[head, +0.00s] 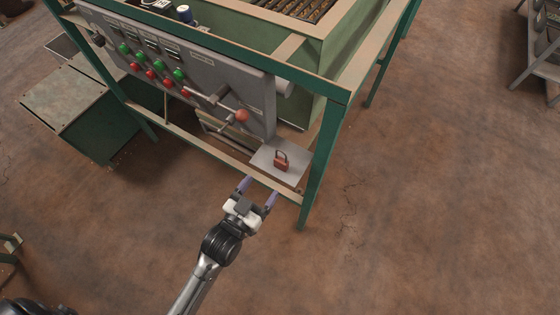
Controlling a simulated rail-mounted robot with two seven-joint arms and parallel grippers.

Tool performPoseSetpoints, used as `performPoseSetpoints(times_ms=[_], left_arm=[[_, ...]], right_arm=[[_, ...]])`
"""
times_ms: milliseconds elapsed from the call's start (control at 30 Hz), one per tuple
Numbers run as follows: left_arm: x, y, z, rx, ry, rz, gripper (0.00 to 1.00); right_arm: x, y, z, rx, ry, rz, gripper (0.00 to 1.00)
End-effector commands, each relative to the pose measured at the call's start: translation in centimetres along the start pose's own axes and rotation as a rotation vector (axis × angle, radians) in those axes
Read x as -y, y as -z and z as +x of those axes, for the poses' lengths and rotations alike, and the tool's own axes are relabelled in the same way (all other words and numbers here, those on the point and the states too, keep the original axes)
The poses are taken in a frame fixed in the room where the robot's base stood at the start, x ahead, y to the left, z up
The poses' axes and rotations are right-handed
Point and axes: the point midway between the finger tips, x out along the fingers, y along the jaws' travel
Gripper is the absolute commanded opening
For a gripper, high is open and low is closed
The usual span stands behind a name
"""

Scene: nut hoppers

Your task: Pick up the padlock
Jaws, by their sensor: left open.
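A small red padlock (281,164) with a dark shackle stands upright on a small grey shelf (296,175) below the right end of the control panel. My left gripper (258,189) is open and empty, with its purple fingers pointing toward the shelf. It is in front of the shelf and a little to the left of the padlock, apart from it in the picture. My right gripper is not in view.
A grey control panel (225,92) with green and red buttons and a red-knobbed lever (241,115) is above the shelf. A green frame leg (319,165) stands just right of it.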

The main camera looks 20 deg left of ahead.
Motion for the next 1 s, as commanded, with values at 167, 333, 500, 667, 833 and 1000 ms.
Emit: performPoseSetpoints(times_ms=[167, 333, 500, 667, 833, 1000], left_arm=[[0.0, 0.0, 3.4, -0.003, 0.0, 0.0, 0.74], [0.0, -0.1, 5.7, 0.0, 0.0, 0.001, 0.74], [0.0, 0.0, 6.8, 0.002, 0.0, 0.001, 0.74], [-0.1, -0.1, 7.6, 0.002, 0.0, 0.001, 0.74], [-0.3, -0.1, 9.8, 0.0, 0.0, 0.001, 0.74], [-0.3, 0.0, 11.6, 0.001, 0.001, 0.001, 0.74]], right_arm=[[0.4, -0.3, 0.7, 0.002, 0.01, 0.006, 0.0], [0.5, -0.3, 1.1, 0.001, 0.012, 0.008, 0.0], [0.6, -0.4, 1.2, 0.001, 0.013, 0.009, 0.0], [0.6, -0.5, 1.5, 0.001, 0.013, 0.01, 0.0], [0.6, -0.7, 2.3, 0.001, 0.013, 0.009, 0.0], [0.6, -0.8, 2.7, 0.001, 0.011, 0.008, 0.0]])
